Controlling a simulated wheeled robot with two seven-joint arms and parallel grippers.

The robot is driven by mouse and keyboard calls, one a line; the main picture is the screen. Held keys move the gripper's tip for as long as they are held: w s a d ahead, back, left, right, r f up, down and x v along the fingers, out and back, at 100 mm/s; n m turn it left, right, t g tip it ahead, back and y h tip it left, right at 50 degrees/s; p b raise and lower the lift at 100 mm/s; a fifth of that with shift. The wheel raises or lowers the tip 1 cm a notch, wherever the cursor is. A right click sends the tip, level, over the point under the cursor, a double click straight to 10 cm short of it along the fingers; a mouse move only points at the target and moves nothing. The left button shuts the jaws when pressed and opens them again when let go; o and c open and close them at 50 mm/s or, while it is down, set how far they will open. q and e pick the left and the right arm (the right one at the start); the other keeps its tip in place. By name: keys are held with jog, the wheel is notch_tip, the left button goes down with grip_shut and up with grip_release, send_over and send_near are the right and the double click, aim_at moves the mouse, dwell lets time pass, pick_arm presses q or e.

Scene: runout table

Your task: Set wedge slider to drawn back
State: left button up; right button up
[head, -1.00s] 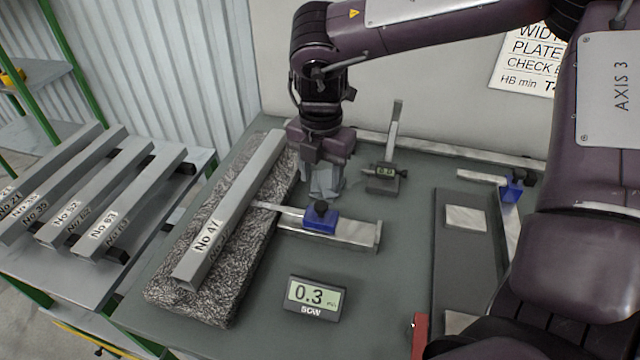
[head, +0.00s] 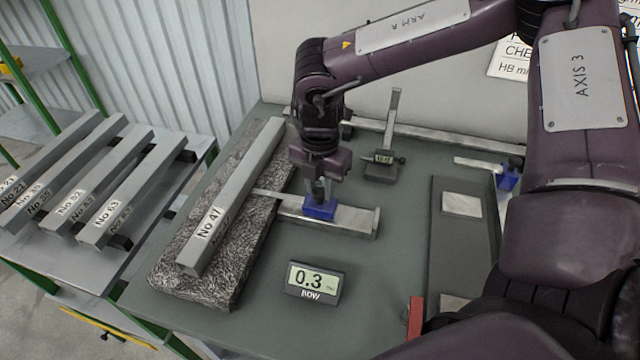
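The blue wedge slider (head: 320,208) with a dark knob sits on a grey metal rail (head: 352,219) on the table. The thin left end of the rail reaches to the grey bar marked No 47 (head: 235,196). My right gripper (head: 319,190) points down right over the slider, at its knob. Its fingers are dark and partly merged with the knob, so I cannot tell whether they are closed on it. My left gripper is not in view.
The bar lies on a rough granite block (head: 225,284). A display reading 0.3 (head: 314,283) stands in front of the rail. A height gauge (head: 384,160) stands behind. Another blue slider (head: 508,178) is at the right. Several bars lie on a side rack at the left.

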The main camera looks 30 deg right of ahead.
grip_shut()
jog(key=shift+s+d, duration=0.3)
jog(key=shift+d, duration=0.1)
jog(key=s+d, duration=0.4)
jog(key=s, duration=0.1)
jog(key=shift+d+r+b, duration=0.1)
jog(key=shift+r+b, duration=0.05)
jog(key=shift+b, duration=0.15)
jog(key=shift+s+d, duration=0.2)
jog(key=shift+s, duration=0.1)
jog(key=shift+o, duration=2.3)
grip_release()
jog(key=shift+o, duration=1.2)
jog(key=shift+s+d, duration=0.1)
jog(key=shift+s, duration=0.1)
